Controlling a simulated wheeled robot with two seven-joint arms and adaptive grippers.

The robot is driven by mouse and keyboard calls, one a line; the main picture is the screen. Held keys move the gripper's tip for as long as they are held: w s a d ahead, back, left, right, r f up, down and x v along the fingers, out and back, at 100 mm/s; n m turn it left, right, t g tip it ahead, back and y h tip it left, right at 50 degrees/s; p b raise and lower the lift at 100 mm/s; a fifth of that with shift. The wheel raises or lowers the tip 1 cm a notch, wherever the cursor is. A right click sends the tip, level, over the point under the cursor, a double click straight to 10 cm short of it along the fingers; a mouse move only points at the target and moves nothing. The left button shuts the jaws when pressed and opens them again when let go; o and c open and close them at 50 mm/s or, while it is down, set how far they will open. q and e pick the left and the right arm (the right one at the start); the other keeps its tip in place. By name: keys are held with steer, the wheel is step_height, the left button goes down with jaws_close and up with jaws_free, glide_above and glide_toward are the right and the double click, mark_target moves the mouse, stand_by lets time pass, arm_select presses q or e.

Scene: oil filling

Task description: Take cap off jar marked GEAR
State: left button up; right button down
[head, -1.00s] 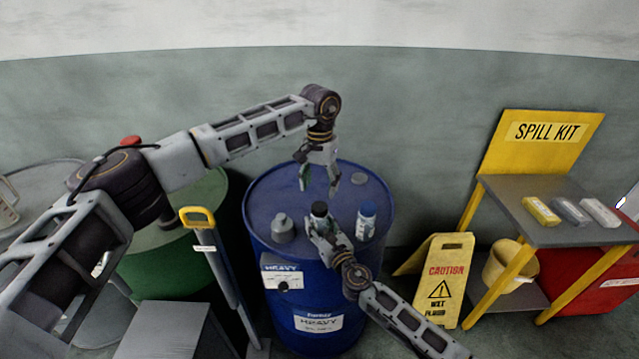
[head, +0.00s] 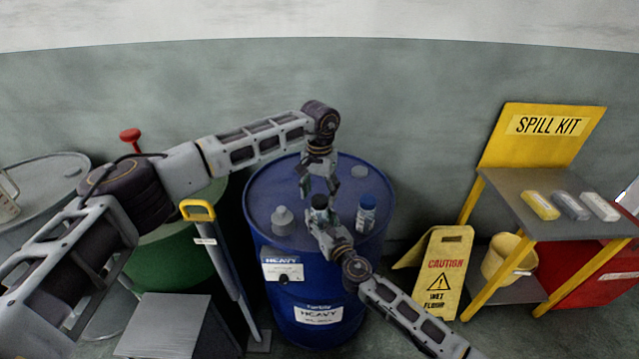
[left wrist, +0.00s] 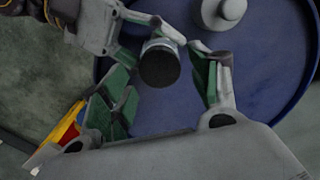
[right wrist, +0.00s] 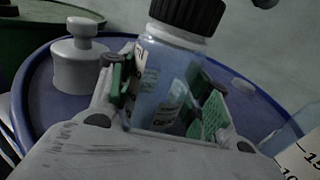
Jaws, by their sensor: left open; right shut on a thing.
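The jar marked GEAR (right wrist: 165,85) is a clear bluish jar with a black ribbed cap (right wrist: 188,14). It stands upright at the top of the blue drum (head: 262,200). My right gripper (right wrist: 168,95) is shut on the jar's body, one finger on each side. My left gripper (head: 319,190) is open, pointing down just above the cap. In the left wrist view the cap (left wrist: 160,66) lies between the open green-padded fingers, towards their far ends, with no clear contact. In the head view the left fingers partly hide the cap.
On the drum top, a grey stoppered vessel (head: 283,220) stands left of the jar and a second jar (head: 366,213) stands close on its right. A yellow caution sign (head: 442,275) and the spill kit stand (head: 540,205) are to the right. A green drum (head: 165,262) is at left.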

mark_target(320, 215)
arm_select(q)
steer(key=shift+f, duration=1.2)
steer(key=shift+c, duration=0.2)
steer(key=c, duration=1)
steer(key=shift+n, duration=0.3)
